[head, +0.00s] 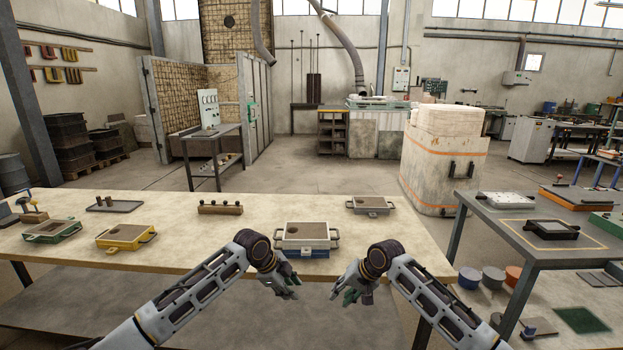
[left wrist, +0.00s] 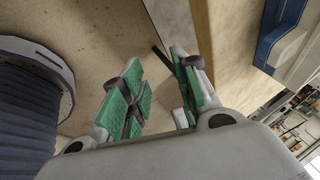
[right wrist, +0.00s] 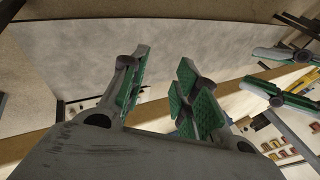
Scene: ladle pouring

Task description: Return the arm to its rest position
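My left gripper (head: 290,287) hangs in front of the near edge of the long pale table (head: 180,215), at the middle of the head view. In the left wrist view its green-padded fingers (left wrist: 160,92) are apart with nothing between them. My right gripper (head: 350,293) hangs a short way to its right, also off the table edge. In the right wrist view its fingers (right wrist: 158,92) are apart and empty. The left gripper's fingers also show at the right of the right wrist view (right wrist: 287,78). No ladle can be made out.
A grey and blue moulding box (head: 306,238) stands near the table edge just beyond my grippers. A yellow box (head: 126,237), a green box (head: 52,230), a wooden block with knobs (head: 220,208) and a small grey box (head: 370,205) stand apart on the table. A dark side table (head: 540,225) is at right.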

